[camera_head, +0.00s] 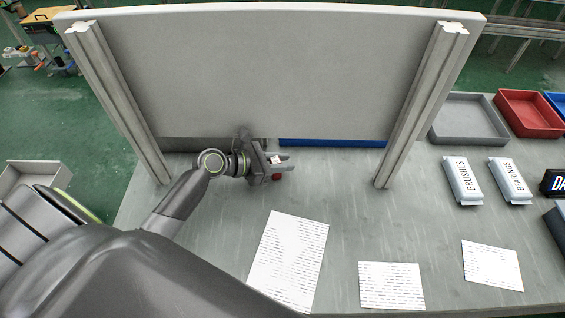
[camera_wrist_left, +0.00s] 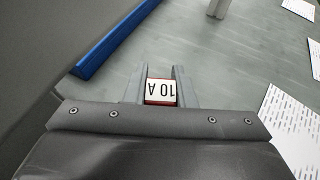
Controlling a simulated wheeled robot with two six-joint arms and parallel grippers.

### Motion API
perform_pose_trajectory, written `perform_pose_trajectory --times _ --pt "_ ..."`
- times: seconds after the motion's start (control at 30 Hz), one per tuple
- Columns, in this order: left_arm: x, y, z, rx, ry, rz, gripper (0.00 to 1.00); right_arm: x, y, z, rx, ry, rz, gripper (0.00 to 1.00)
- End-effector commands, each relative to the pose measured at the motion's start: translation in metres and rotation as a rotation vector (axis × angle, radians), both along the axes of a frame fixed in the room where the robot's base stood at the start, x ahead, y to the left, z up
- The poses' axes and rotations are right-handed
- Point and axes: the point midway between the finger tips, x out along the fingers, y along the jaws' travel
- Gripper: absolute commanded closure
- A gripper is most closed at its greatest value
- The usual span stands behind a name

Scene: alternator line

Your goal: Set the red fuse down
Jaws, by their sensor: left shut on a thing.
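My left gripper (camera_head: 281,163) is over the grey bench, in front of the upright grey panel. It is shut on the red fuse (camera_head: 277,177), whose red part shows just below the fingers in the head view. In the left wrist view the fuse (camera_wrist_left: 161,91) sits between the two fingers (camera_wrist_left: 160,86), with a white face marked "10 A" and a red edge. Whether the fuse touches the bench is hard to tell. My right gripper is not in view.
The panel (camera_head: 270,75) stands on two posts (camera_head: 420,105). A blue edge (camera_head: 330,143) lies at its foot. Paper sheets (camera_head: 288,262) lie in front. Packs marked BRUSHES (camera_head: 462,180) and BEARINGS (camera_head: 510,180), a grey tray (camera_head: 468,96) and a red tray (camera_head: 505,105) are at right. Bench between the posts is clear.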

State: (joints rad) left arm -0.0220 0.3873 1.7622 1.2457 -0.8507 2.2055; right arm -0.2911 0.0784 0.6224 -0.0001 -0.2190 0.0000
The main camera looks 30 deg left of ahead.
Motion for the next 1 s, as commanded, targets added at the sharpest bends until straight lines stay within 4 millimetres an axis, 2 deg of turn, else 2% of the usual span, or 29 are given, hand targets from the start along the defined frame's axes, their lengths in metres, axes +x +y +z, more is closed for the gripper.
perform_pose_trajectory --times 0.1,0.3,0.33,0.5,0.83,1.0 --pt "0.000 0.000 0.001 0.001 -0.001 0.000 1.00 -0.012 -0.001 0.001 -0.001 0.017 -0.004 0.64" --pt "0.000 0.000 -0.003 0.001 -0.002 -0.001 1.00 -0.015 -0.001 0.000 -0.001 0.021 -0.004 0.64" --pt "0.000 0.000 -0.003 0.001 -0.002 -0.001 0.74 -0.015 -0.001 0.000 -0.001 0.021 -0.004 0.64" --pt "0.000 0.000 -0.003 0.001 -0.003 -0.001 0.55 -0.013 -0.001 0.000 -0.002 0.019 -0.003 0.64" --pt "0.000 0.000 0.002 0.002 -0.003 -0.002 0.55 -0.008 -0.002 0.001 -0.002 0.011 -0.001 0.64" --pt "-0.014 0.014 0.007 0.006 -0.003 0.000 0.55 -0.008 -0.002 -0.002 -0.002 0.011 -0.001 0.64"
